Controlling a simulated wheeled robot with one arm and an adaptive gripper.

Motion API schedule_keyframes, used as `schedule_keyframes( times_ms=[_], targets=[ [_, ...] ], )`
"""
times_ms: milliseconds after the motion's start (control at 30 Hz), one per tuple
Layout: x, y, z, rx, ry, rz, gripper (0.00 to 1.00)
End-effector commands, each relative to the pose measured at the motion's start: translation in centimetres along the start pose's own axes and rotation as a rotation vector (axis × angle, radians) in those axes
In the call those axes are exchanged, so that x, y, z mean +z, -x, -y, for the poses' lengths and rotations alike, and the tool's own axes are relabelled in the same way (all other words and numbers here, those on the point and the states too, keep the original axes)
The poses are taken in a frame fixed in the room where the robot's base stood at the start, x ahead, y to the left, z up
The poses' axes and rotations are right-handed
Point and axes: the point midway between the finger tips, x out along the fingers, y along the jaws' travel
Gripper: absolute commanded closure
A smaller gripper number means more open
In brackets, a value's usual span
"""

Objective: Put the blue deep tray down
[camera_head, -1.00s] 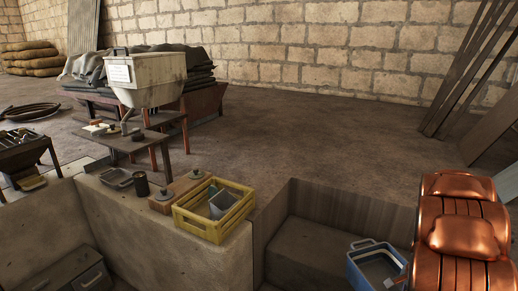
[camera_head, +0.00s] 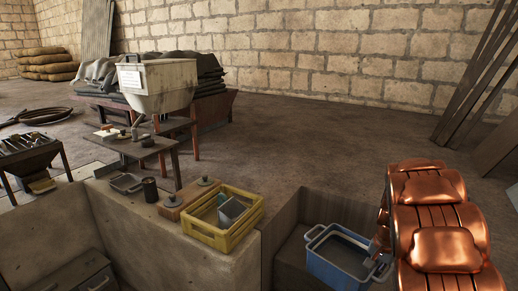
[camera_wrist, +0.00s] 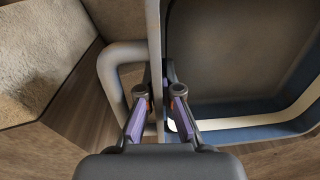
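The blue deep tray (camera_head: 332,274) with its grey inside is at the lower right of the head view, in or just above the recessed pit. Its left handle stands clear. My gripper (camera_head: 379,262) is at the tray's right end, largely hidden by my copper arm. In the wrist view, the fingers of my gripper (camera_wrist: 163,100) are on both sides of the tray's rim (camera_wrist: 153,45), close to a grey loop handle (camera_wrist: 107,80), and look closed on it. Whether the tray's underside touches anything is hidden.
A yellow crate (camera_head: 208,237) with a grey metal container (camera_head: 231,211) inside stands on the concrete ledge left of the pit (camera_head: 300,213). A dark can (camera_head: 150,190) and lidded wooden block (camera_head: 187,201) are beside it. Brown floor behind is clear.

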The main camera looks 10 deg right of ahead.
Motion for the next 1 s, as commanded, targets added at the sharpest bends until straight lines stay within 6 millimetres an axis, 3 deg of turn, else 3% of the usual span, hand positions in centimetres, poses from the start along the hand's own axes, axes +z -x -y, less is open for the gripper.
schedule_keyframes(
  times_ms=[33, 100, 400, 600, 800, 1000],
  targets=[
    [0.5, 1.2, 2.6, -0.005, 0.083, -0.006, 1.0],
    [1.7, 2.5, 5.5, -0.006, 0.193, 0.002, 1.0],
    [8.4, 8.2, 15.9, 0.002, 0.633, 0.022, 1.0],
    [12.4, 10.5, 19.5, 0.013, 0.824, 0.035, 1.0],
    [15.4, 12.3, 21.9, 0.021, 0.96, 0.04, 1.0],
    [15.4, 10.1, 21.6, 0.023, 0.959, 0.044, 1.0]
  ],
)
